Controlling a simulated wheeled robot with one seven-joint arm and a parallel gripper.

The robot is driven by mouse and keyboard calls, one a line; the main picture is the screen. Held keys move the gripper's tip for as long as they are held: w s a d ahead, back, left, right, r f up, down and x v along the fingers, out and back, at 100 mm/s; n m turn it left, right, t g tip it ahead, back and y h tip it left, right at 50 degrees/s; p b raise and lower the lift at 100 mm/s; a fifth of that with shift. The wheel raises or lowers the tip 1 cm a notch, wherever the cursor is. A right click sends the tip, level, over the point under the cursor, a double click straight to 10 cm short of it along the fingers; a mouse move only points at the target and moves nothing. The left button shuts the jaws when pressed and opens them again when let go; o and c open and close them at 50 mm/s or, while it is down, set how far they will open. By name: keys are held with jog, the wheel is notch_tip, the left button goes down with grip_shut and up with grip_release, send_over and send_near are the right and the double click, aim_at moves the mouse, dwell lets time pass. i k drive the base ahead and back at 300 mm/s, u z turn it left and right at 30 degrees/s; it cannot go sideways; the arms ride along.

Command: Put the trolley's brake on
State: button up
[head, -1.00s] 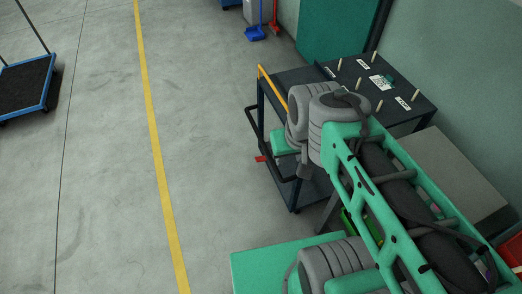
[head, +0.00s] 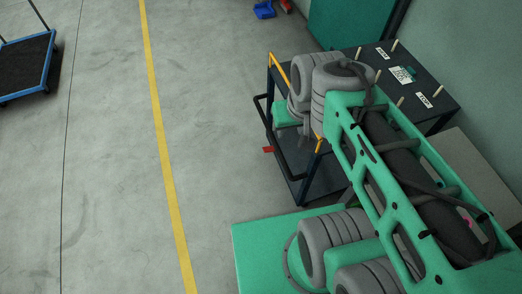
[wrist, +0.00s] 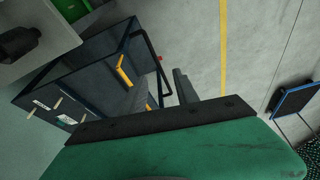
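The trolley (head: 299,171) is dark blue with open shelves, orange handle bars and a black rail at its left end. A small red pedal (head: 268,149) sticks out low at that end; in the wrist view it is a small red spot (wrist: 159,58) beside the black rail. My gripper (head: 305,131) is over the trolley's left part, largely hidden by my arm in the head view. In the wrist view, a dark grey finger part (wrist: 184,86) shows past my green wrist housing, apart from the red pedal. I cannot make out the gap between the fingers.
A blue-framed platform cart (head: 28,62) is far left. A blue dustpan (head: 264,10) lies at the back. The floor left of the trolley, with a yellow line (head: 166,160), is clear.

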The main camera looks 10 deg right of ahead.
aim_at(270, 148)
jog(key=u, duration=0.05)
jog(key=k, duration=0.65)
jog(key=u, duration=0.35)
jog(key=i, duration=0.3)
jog(key=u, duration=0.95)
jog(key=i, duration=0.85)
jog(key=u, duration=0.55)
jog(key=i, duration=1.05)
jog(key=z, duration=1.1)
jog(key=i, duration=0.8)
jog(key=z, duration=0.8)
